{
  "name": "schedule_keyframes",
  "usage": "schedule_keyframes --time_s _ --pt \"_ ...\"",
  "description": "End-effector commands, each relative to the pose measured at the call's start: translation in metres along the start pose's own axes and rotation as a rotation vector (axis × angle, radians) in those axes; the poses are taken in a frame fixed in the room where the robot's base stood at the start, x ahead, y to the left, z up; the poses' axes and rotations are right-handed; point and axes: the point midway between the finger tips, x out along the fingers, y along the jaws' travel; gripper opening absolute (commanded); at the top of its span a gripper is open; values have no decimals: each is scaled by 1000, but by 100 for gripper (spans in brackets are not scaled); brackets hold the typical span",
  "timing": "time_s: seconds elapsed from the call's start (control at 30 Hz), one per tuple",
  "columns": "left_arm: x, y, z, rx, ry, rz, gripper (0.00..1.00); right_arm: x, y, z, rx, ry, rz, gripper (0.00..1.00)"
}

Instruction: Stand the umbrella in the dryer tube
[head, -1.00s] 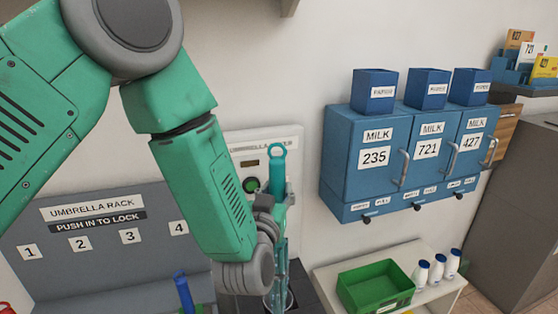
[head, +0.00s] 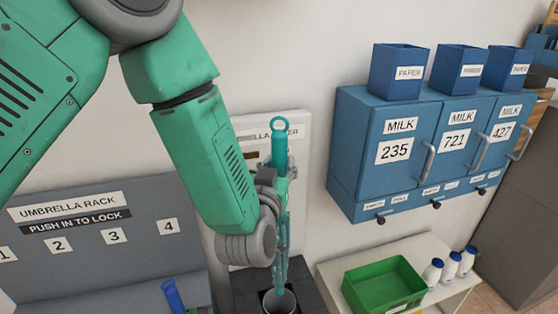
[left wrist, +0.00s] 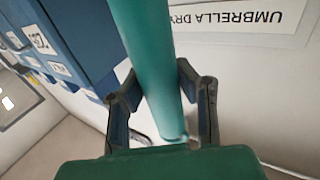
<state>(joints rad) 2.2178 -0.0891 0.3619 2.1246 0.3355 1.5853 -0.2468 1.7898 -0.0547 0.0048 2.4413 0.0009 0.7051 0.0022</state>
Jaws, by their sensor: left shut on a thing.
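The teal umbrella (head: 280,150) with a ring handle on top stands roughly upright in the head view, in front of the dryer panel. My left gripper (head: 285,185) is shut on its upper part below the ring. The umbrella's lower end comes down at the mouth of the dark dryer tube (head: 279,303) near the bottom edge; I cannot tell whether the end is inside. In the left wrist view the umbrella (left wrist: 148,50) runs between the two fingers of the left gripper (left wrist: 160,90). My right gripper is not in view.
The white dryer panel (head: 300,130) is on the wall behind. A grey umbrella rack (head: 90,265) with numbered slots and a blue umbrella (head: 173,295) is at left. Blue milk lockers (head: 400,150), a green bin (head: 385,287) and white bottles (head: 450,265) are at right.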

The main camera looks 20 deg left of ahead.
Motion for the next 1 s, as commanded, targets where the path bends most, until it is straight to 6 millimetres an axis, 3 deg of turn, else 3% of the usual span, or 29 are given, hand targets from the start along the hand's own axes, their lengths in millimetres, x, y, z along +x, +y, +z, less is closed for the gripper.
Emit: schedule_keyframes --time_s 0.2,1.0 --pt "2 -2 30 -2 0 0 0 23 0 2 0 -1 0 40" --pt "-2 -3 117 -1 0 -1 0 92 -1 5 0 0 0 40"
